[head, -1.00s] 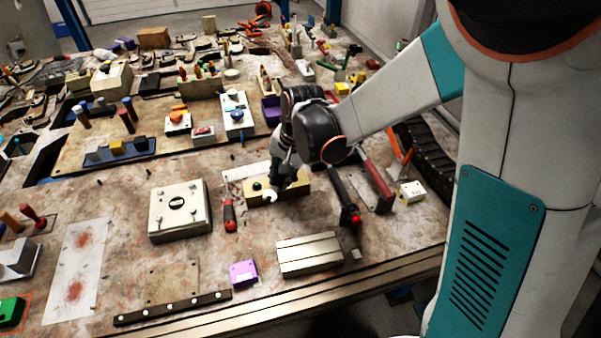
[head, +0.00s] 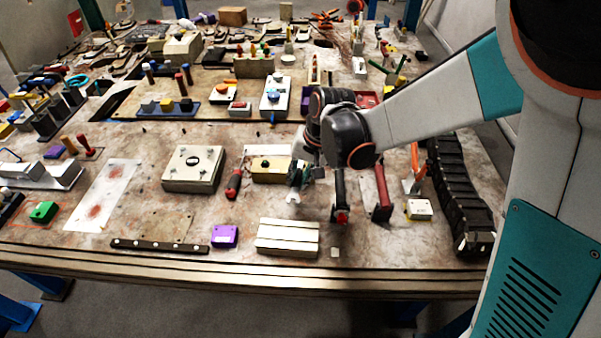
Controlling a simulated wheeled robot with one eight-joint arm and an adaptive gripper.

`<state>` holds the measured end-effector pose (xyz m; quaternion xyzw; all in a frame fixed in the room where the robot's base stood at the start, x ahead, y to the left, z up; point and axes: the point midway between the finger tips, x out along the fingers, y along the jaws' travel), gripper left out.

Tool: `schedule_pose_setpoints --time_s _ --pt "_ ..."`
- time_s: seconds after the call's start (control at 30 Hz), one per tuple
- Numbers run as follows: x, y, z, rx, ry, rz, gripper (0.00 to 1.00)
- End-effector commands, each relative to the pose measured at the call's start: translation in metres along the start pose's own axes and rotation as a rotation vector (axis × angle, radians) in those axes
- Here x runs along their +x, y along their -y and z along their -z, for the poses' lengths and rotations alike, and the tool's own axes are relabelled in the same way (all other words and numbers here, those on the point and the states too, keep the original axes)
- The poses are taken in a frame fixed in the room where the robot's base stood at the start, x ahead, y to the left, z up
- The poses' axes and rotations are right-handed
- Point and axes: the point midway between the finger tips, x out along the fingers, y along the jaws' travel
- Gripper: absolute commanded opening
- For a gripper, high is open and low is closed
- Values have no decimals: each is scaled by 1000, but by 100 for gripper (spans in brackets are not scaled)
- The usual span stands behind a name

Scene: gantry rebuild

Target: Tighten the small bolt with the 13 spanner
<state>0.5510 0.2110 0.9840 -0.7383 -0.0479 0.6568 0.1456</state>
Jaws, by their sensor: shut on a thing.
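My gripper (head: 301,175) is shut on a spanner, at the right end of a yellowish block. The spanner's pale open jaw (head: 293,198) points toward the table's front edge and shows just in front of the block. The size mark on it is too small to read. The yellowish block (head: 270,177) lies on the bench with a dark round bolt-like head (head: 265,164) on its top left. My gripper hides the right part of the block, so any other bolt there is hidden. I cannot tell whether the spanner touches the block.
A red-tipped black tool (head: 340,200) and a red-handled tool (head: 382,192) lie close on the right. A ribbed pale block (head: 288,237) and purple box (head: 225,236) sit in front.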

Motion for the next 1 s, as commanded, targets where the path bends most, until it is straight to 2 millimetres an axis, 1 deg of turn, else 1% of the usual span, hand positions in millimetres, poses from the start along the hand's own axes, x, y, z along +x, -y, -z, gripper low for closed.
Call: schedule_pose_setpoints --time_s 0.03,0.17,1.0 --pt "6 -2 0 0 0 0 0" --pt "10 -3 -1 1 0 0 0" --pt "11 -4 -1 1 0 0 0"
